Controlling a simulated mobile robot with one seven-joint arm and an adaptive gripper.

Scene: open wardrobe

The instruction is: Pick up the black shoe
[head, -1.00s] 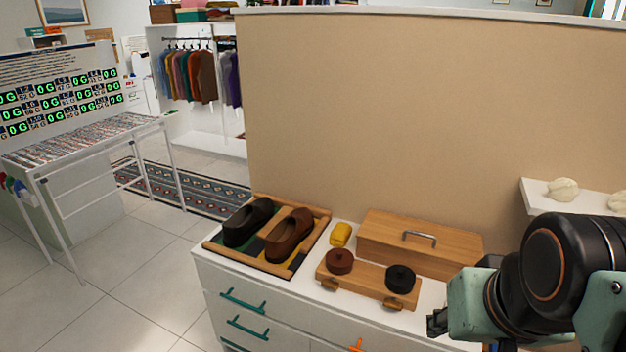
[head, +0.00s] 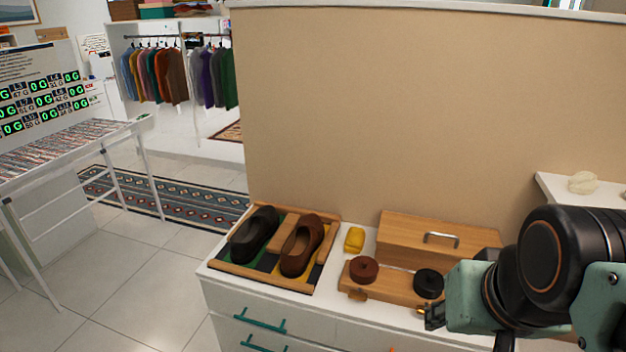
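The black shoe (head: 255,235) lies in a wooden tray (head: 262,287) at the left end of a white dresser top. A brown shoe (head: 302,247) lies just to its right in the same tray. My gripper (head: 432,318) shows only in part at the lower right, by the dresser's front edge. It is well to the right of the black shoe and apart from it. Its fingers are small and dark in this view, so their opening cannot be made out.
Right of the tray are a yellow item (head: 354,239), a wooden box with a metal handle (head: 440,233), and a wooden board (head: 390,279) bearing brown (head: 363,269) and black (head: 428,283) round tins. A tan partition (head: 400,110) stands behind the dresser. Open floor (head: 150,270) lies to the left.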

